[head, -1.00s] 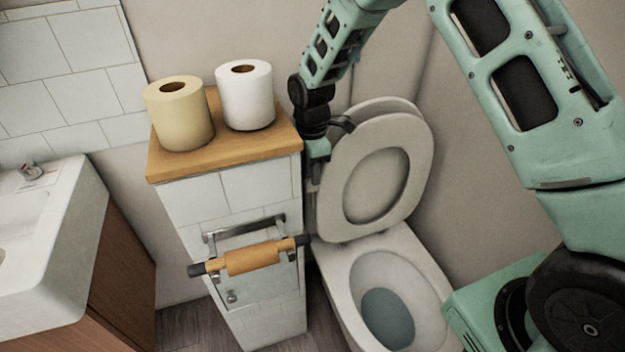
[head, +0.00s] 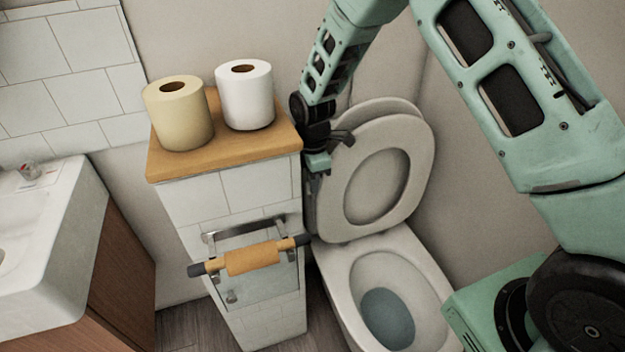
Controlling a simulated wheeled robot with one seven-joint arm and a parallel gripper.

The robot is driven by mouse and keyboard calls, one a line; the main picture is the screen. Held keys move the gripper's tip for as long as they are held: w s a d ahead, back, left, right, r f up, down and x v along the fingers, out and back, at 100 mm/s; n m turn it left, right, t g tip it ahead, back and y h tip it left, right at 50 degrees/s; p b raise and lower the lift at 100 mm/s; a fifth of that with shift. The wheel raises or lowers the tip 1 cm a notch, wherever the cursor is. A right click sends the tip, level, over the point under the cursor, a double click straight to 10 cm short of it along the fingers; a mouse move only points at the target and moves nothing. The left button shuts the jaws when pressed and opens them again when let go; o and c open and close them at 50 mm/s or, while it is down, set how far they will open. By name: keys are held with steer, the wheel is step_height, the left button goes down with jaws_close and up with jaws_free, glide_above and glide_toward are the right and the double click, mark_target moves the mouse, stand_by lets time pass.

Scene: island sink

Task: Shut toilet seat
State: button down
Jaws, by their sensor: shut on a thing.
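The toilet (head: 335,268) stands right of the tiled pillar with its bowl open. Its ring-shaped seat (head: 414,168) is raised and leans back near upright. The lid (head: 385,106) is upright behind it, and only its top edge shows. My gripper (head: 336,150) is at the upper left edge of the seat and is shut on it. The fingertips are dark, small and partly hidden, so the exact grip on the rim is hard to see.
A tiled pillar (head: 222,200) with a wooden top (head: 190,164) stands close left of my gripper. It carries two paper rolls (head: 180,125) and a roll holder (head: 253,259) on its front. A sink (head: 65,240) is at far left. A wall is close behind the toilet.

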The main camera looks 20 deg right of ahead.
steer(key=s+t+b, duration=0.1)
steer(key=s, duration=0.3)
steer(key=shift+f, duration=0.15)
steer(key=shift+w, duration=0.1)
steer(key=c, duration=1.5)
jaws_free()
